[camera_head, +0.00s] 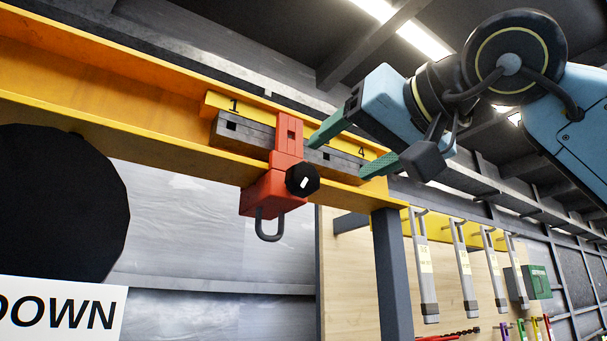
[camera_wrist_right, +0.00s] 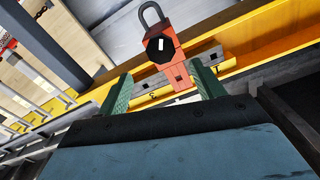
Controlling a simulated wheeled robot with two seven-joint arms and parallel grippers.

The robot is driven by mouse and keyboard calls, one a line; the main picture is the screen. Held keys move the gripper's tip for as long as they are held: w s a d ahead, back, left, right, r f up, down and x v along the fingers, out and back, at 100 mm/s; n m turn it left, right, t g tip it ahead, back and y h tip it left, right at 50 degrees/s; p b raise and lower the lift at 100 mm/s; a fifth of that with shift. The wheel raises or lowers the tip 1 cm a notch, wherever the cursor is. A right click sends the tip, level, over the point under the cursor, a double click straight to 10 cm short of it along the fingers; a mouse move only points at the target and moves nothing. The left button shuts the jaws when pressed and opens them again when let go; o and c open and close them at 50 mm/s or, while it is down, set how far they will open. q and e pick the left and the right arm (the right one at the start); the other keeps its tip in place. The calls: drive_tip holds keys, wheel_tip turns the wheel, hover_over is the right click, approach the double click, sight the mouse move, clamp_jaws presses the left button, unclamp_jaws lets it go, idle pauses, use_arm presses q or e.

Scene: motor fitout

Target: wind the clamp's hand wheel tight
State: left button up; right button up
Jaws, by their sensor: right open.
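The red clamp (camera_head: 271,195) sits on the yellow beam (camera_head: 130,85), across a dark bar, with a grey shackle (camera_head: 268,226) hanging below it. Its hand wheel (camera_head: 302,180) is a black knob with a white mark on its face. My right gripper (camera_head: 340,152) is open and empty, its green fingers pointing toward the clamp from the right. One finger ends close beside the clamp's upper part. In the right wrist view the hand wheel (camera_wrist_right: 160,45) shows beyond the gap between the open fingers (camera_wrist_right: 160,92). My left gripper is not in view.
A yellow strip marked 1 and 4 (camera_head: 235,108) runs along the beam behind the bar. A dark post (camera_head: 391,270) stands under the beam. Grey hanging tools (camera_head: 425,270) and a green box (camera_head: 538,282) are at the right. A large black round shape (camera_head: 60,205) fills the left.

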sight(307, 178)
drive_tip(key=p+x, duration=0.3)
drive_tip(key=x, duration=0.8)
drive_tip(key=c, duration=1)
